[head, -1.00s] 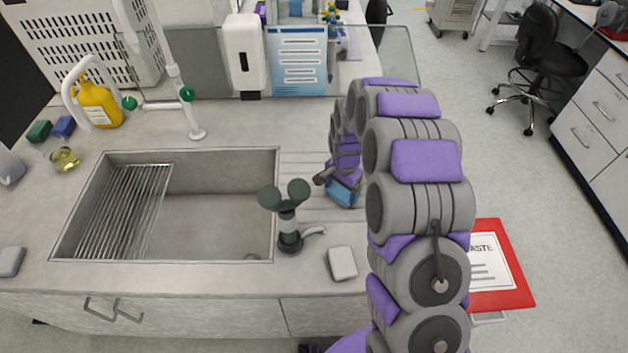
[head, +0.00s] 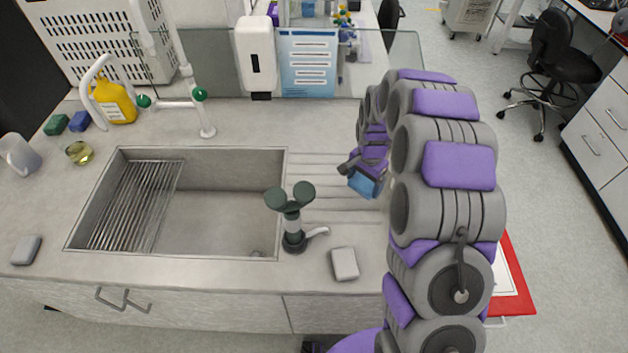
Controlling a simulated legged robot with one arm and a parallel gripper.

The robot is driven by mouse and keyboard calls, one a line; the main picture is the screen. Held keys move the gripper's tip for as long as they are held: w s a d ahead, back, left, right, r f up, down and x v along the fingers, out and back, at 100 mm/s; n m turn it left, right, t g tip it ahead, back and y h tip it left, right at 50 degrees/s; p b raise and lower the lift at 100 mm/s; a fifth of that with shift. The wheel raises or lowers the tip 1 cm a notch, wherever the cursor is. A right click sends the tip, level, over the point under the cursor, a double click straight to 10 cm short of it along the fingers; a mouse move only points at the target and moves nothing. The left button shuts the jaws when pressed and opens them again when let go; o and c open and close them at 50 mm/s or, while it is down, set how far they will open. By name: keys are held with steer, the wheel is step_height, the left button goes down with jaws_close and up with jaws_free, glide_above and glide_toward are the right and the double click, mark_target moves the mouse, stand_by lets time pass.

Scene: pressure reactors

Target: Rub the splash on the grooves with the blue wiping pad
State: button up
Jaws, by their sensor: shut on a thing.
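My gripper (head: 358,172) is shut on the blue wiping pad (head: 364,184), low over the grooves (head: 325,190) in the counter to the right of the sink. The arm hides part of the grooves and the pad's right side. I cannot tell whether the pad touches the surface. No splash can be made out on the visible grooves; any part of it behind the arm is hidden.
The sink (head: 220,154) with a wire rack is left of the grooves. A green-topped eyewash fitting (head: 292,225) stands at its front right corner. A pale block (head: 344,263) lies on the front counter. A white dispenser (head: 255,55) stands behind.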

steer(key=shift+d+r+p, duration=0.2)
steer(key=shift+d+r, duration=0.1)
steer(key=shift+r, duration=0.35)
steer(key=shift+d+r+p, duration=0.15)
steer(key=shift+d+r, duration=0.15)
steer(key=shift+r, duration=0.3)
steer(key=shift+a+r, duration=0.1)
steer(key=shift+r, duration=0.1)
steer(key=shift+a, duration=0.4)
steer(key=shift+d, duration=0.25)
